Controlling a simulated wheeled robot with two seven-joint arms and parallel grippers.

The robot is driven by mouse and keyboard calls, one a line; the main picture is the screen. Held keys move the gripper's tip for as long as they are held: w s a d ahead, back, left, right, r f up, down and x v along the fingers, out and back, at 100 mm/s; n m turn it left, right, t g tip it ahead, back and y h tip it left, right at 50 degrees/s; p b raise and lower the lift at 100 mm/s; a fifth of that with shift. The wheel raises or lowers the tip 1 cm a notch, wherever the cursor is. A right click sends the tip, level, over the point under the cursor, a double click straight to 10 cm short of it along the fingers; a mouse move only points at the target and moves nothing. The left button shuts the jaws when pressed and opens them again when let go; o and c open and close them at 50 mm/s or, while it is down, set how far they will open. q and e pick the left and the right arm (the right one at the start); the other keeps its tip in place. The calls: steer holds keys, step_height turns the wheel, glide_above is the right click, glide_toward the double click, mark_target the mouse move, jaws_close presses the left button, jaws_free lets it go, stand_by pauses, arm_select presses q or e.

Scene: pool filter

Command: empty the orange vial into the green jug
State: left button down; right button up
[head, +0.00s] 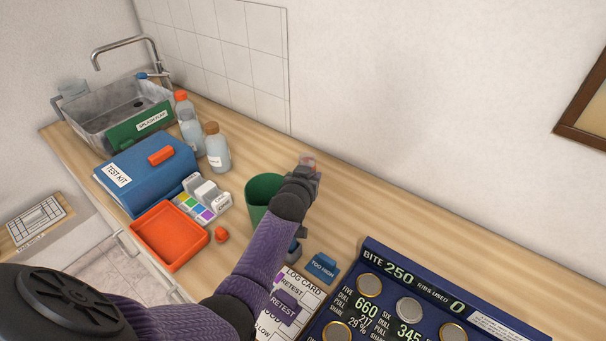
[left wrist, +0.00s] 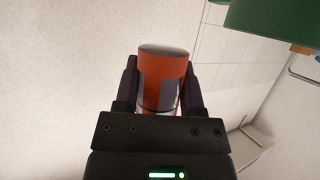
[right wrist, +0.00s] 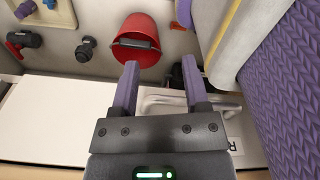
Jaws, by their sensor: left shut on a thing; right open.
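The green jug (head: 262,190) stands on the wooden counter in the middle of the head view, partly hidden by my left arm. My left gripper (head: 308,167) is at the jug's right side in that view. In the left wrist view my left gripper (left wrist: 160,88) is shut on the orange vial (left wrist: 152,67), with a pale label on its side. In the head view only a small part of the vial (head: 308,161) shows; its contents and exact tilt cannot be told. A green surface, apparently the jug (left wrist: 275,18), fills the upper right corner there. My right gripper (right wrist: 158,85) is open and empty.
Two clear bottles (head: 217,150), a blue test kit (head: 145,172), an orange tray (head: 170,238) and a colour chart (head: 200,205) stand left of the jug. A log card (head: 292,292) and blue board (head: 390,300) lie in front. A red bucket (right wrist: 137,30) shows below my right gripper's side.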

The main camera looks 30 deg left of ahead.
arm_select(q)
steer(key=shift+w+n, duration=0.1)
steer(key=shift+n, duration=0.2)
steer(key=n+h+b, duration=0.1)
steer(key=b, duration=0.1)
steer(key=f+n+t+b, duration=0.1)
steer(key=n+b, duration=0.1)
steer(key=n+t+h+b, duration=0.1)
steer(key=b, duration=0.2)
steer(key=shift+s+f+h, duration=0.2)
steer(key=shift+f+h, duration=0.05)
steer(key=shift+h, duration=0.05)
steer(key=n+b, duration=0.1)
steer(key=b, duration=0.1)
steer(key=n+t+b, duration=0.1)
steer(key=b, duration=0.1)
steer(key=a+n+t+b, duration=0.1)
steer(key=b, duration=0.1)
steer(key=shift+s+f+n+h+b, duration=0.2)
steer(key=shift+f+n+h+b, duration=0.1)
steer(key=shift+f+h+b, duration=0.1)
steer(key=shift+r+n, duration=0.3)
steer(key=shift+r, duration=0.05)
steer(key=n+b, duration=0.1)
steer(key=n+t, duration=0.1)
steer(key=shift+s+r+n+t+b, duration=0.1)
steer(key=shift+r+n+t+b, duration=0.2)
steer(key=shift+n+b, duration=0.1)
steer(key=shift+r, duration=0.15)
